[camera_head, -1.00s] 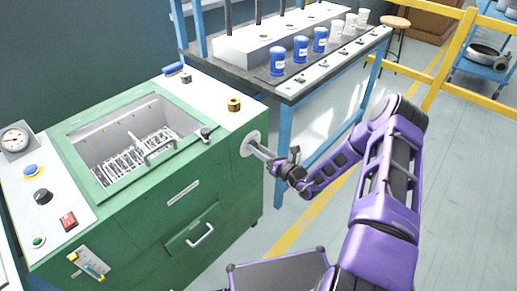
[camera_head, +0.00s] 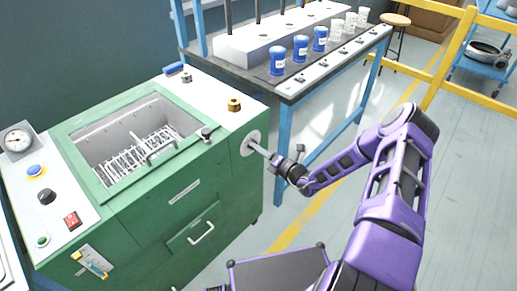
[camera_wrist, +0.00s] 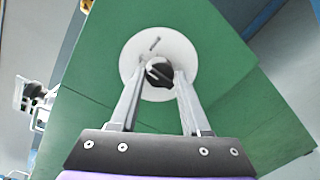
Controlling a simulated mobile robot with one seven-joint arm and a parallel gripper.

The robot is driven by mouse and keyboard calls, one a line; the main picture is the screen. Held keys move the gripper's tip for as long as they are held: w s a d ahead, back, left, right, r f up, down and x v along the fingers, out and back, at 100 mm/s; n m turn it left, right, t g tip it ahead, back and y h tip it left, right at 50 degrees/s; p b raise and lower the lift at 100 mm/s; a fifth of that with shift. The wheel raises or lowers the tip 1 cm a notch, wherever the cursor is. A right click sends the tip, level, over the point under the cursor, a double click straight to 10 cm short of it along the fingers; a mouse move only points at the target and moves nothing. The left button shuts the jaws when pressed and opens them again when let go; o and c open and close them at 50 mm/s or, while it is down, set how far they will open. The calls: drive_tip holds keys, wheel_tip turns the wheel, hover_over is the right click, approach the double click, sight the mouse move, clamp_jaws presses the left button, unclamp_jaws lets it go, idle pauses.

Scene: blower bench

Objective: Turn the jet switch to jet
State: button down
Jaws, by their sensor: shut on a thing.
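The jet switch is a black knob (camera_wrist: 159,72) on a round white plate (camera_wrist: 140,50), set in the right side wall of the green machine. A short grey mark shows on the plate above the knob in the wrist view. My gripper (camera_wrist: 158,78) is shut on the knob, with one finger on each side of it. In the head view, my gripper (camera_head: 254,148) reaches the white plate (camera_head: 246,141) from the right, and its fingers hide the knob. I cannot read a position label there.
The green machine (camera_head: 150,228) has an open basin with a wire rack (camera_head: 135,160) and a front drawer. A brass-coloured fitting (camera_head: 234,105) stands on its top. A bench (camera_head: 300,88) with blue and white cups stands behind. Floor to the right is open up to the yellow rail (camera_head: 441,75).

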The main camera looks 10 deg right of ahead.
drive_tip(key=shift+c, duration=2)
unclamp_jaws()
drive_tip(key=f+v, duration=0.1)
drive_tip(key=v, duration=1.6)
drive_tip(key=shift+s+d+r+p, duration=0.15)
drive_tip(key=shift+s+r+p, duration=0.05)
drive_tip(key=shift+r+p, duration=0.3)
